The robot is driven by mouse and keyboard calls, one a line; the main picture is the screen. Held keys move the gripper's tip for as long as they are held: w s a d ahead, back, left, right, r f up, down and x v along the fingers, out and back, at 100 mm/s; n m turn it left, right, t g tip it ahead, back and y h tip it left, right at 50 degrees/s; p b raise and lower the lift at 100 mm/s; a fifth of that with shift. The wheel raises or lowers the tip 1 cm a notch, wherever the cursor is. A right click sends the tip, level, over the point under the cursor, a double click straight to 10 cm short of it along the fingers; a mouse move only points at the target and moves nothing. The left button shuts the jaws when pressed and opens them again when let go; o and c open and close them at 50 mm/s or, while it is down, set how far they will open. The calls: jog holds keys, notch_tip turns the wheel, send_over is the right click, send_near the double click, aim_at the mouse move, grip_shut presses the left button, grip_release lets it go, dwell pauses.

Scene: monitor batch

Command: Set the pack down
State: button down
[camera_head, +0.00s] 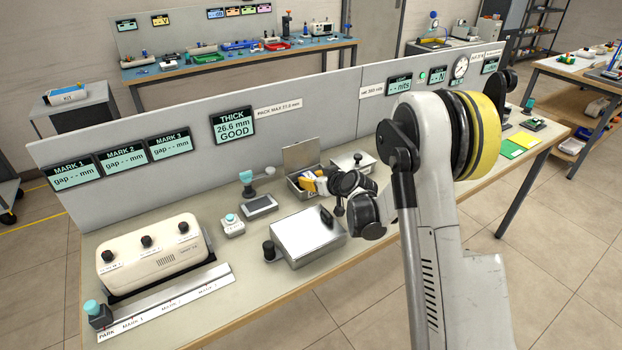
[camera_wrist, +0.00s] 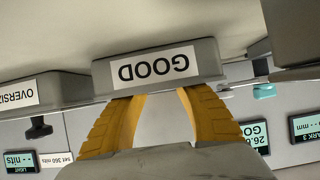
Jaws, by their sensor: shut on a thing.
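My gripper (camera_head: 313,184) is over a small metal box (camera_head: 292,188) whose lid (camera_head: 301,155) stands open. In the wrist view, which is upside down, my two yellow fingers (camera_wrist: 157,105) reach toward this box, labelled GOOD (camera_wrist: 210,70). Their tips are hidden behind its front wall, so they seem to be at or in its opening. The THICK display (camera_head: 234,125) reads 26.6 mm GOOD.
The OVERSIZE box (camera_wrist: 60,90) with a black knob is beside the GOOD box; it also shows in the head view (camera_head: 345,163). A larger metal box (camera_head: 308,245) stands in front. A small scale-like pad (camera_head: 260,205) is to the left. A low partition (camera_head: 200,150) runs behind.

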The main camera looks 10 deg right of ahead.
jog(key=shift+s+f, duration=0.15)
jog(key=shift+f, duration=0.15)
